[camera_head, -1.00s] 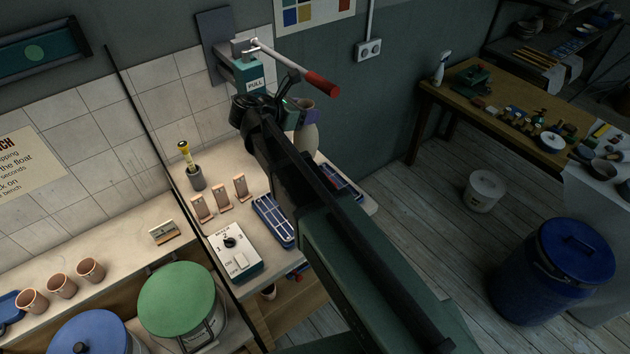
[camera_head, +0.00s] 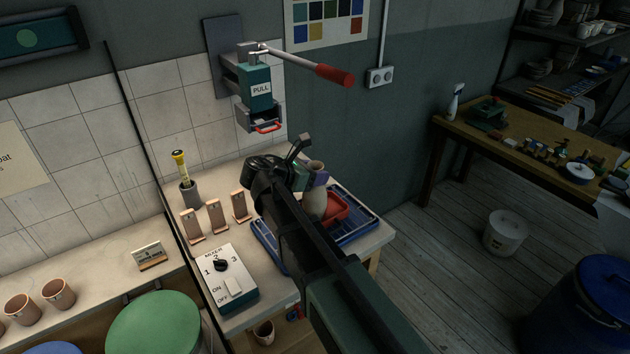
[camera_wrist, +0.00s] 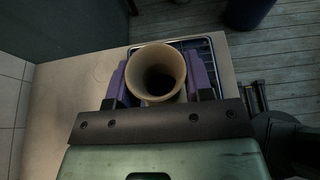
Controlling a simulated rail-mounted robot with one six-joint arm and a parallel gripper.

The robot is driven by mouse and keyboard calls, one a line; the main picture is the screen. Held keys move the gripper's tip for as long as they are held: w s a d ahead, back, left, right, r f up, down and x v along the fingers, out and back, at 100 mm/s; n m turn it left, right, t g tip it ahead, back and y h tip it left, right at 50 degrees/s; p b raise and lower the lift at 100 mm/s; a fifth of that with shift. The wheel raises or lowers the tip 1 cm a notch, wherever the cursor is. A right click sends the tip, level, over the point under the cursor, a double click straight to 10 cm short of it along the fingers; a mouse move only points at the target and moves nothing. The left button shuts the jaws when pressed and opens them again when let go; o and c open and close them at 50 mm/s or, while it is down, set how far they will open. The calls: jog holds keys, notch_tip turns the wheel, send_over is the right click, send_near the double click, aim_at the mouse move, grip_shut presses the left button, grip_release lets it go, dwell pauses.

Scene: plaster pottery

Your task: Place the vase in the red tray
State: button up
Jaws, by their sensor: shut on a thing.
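The vase (camera_head: 314,205) is a pale, plain vessel with a flared mouth, held upright. My gripper (camera_head: 315,179) is shut on it near the neck, with purple fingers on either side. In the wrist view the vase's open mouth (camera_wrist: 157,72) sits between the two purple fingers of my gripper (camera_wrist: 160,82). The red tray (camera_head: 338,207) shows just behind and to the right of the vase, on the worktop. The arm hides the vase's lower end, so I cannot tell whether it touches the tray.
A blue rack (camera_head: 358,228) lies around the red tray. Several clay stands (camera_head: 216,217), a switch box (camera_head: 230,281) and a grey cup with a yellow-topped tool (camera_head: 189,193) stand to the left. A wall-mounted lever press (camera_head: 259,91) is above.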

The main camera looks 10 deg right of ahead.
jog(key=shift+f, duration=0.1)
jog(key=o, duration=0.9)
jog(key=shift+o, duration=0.2)
jog(key=shift+s+a+r, duration=0.1)
jog(key=shift+a+r, duration=0.15)
jog(key=shift+r, duration=0.15)
jog(key=p+v, duration=0.5)
jog(key=v, duration=0.6)
jog(key=s+d+f+m+g+y, duration=0.2)
jog(key=s+d+f+m+y, duration=0.3)
jog(key=s+m, duration=0.3)
jog(key=s+d+f+m+g+y, duration=0.2)
jog(key=s+d+f+m+y, duration=0.3)
jog(key=m, duration=0.9)
jog(key=s+y, duration=0.2)
jog(key=s, duration=0.1)
jog(key=shift+s+f+g+y, duration=0.3)
jog(key=shift+s+f+g, duration=0.05)
jog(key=shift+s+g, duration=0.05)
